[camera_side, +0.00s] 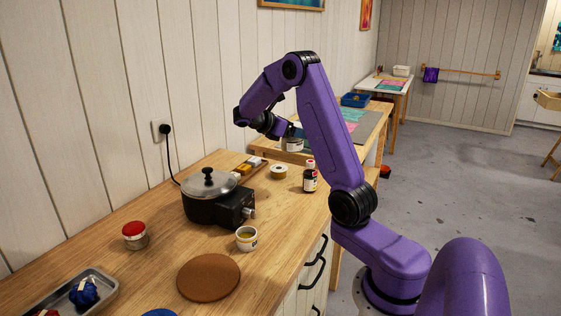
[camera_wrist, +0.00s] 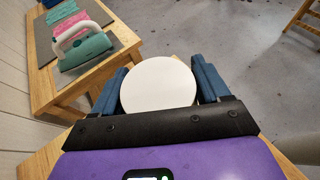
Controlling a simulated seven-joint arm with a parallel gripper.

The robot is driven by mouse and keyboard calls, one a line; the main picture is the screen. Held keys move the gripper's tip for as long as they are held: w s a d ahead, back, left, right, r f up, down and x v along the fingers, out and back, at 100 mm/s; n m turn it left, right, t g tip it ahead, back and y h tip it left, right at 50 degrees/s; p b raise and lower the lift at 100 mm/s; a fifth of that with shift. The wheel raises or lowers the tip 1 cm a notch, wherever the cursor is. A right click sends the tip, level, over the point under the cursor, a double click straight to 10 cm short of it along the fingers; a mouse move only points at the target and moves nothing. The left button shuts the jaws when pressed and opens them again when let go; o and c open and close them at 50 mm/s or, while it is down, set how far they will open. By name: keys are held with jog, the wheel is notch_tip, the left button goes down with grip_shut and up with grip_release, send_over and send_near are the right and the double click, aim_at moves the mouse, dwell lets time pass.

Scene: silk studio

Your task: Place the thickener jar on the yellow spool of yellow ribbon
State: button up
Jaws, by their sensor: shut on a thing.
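The thickener jar (camera_side: 293,145), a white container with a pale round top, is held above the far end of the wooden worktop. In the wrist view its white round top (camera_wrist: 158,86) fills the space between the two blue fingers. My gripper (camera_wrist: 160,82) is shut on the jar. The yellow spool of ribbon (camera_side: 278,172) sits on the worktop, below and slightly left of the held jar in the side view. The jar is apart from the spool. The spool does not show in the wrist view.
A black lidded pot (camera_side: 206,207), a white cup (camera_side: 246,239), a red-lidded jar (camera_side: 135,236) and a round brown mat (camera_side: 208,278) are nearer. A second table (camera_wrist: 72,90) stands beyond.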

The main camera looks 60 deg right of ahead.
jog(key=shift+w+d+f, duration=2.15)
jog(key=shift+w+f, duration=0.15)
jog(key=shift+w+d+f, duration=2.15)
jog(key=shift+w+f, duration=0.1)
jog(key=shift+f, duration=1.7)
jog(key=o, duration=1.2)
jog(key=shift+f, duration=0.1)
jog(key=shift+c, duration=0.2)
